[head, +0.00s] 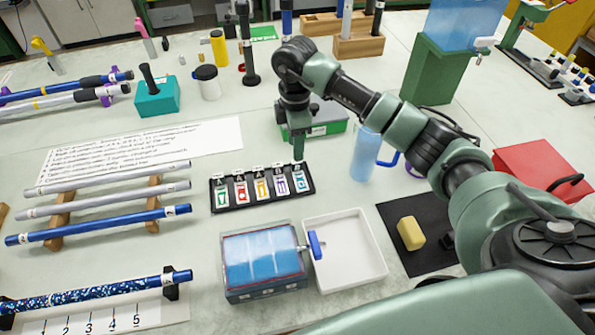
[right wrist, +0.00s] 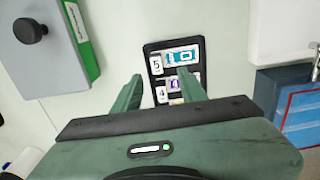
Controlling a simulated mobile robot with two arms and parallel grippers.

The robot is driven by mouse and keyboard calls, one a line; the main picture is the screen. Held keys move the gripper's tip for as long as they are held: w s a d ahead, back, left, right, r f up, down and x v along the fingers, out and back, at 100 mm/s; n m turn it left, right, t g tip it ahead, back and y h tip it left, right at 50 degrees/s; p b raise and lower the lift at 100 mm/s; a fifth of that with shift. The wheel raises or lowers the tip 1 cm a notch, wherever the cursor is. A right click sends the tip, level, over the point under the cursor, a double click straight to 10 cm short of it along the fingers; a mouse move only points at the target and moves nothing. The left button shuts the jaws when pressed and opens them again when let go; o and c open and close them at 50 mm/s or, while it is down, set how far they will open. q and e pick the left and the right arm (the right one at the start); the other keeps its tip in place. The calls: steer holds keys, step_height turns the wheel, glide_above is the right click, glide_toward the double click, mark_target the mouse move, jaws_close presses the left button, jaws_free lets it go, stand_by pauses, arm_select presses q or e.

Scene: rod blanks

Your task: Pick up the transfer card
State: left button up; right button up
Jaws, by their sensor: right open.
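A black card rack (head: 262,188) stands mid-table, holding several small cards with coloured symbols in a row. Its number 5 card (head: 300,182) is at the right end. No label names the transfer card, so I cannot tell which one it is. My right gripper (head: 299,153) points down at the rack's right end. In the right wrist view its two fingers (right wrist: 160,76) are apart with nothing between them. The card rack (right wrist: 150,48) lies ahead of them there, with the 5 card (right wrist: 181,56) and the 4 card (right wrist: 176,85) visible. My left gripper is out of view.
A white tray (head: 345,275) and a blue-topped box (head: 262,262) stand in front of the rack. A blue bottle (head: 365,155) and a grey-green box (head: 328,124) are close to my right arm. Rods (head: 110,223) lie at left. A yellow sponge (head: 411,233) is at right.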

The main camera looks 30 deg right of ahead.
mark_target(300, 175)
steer(key=f, duration=0.2)
steer(key=f+p, duration=0.1)
steer(key=f, duration=0.3)
steer(key=shift+w+d, duration=0.2)
steer(key=shift+d, duration=0.05)
jaws_close()
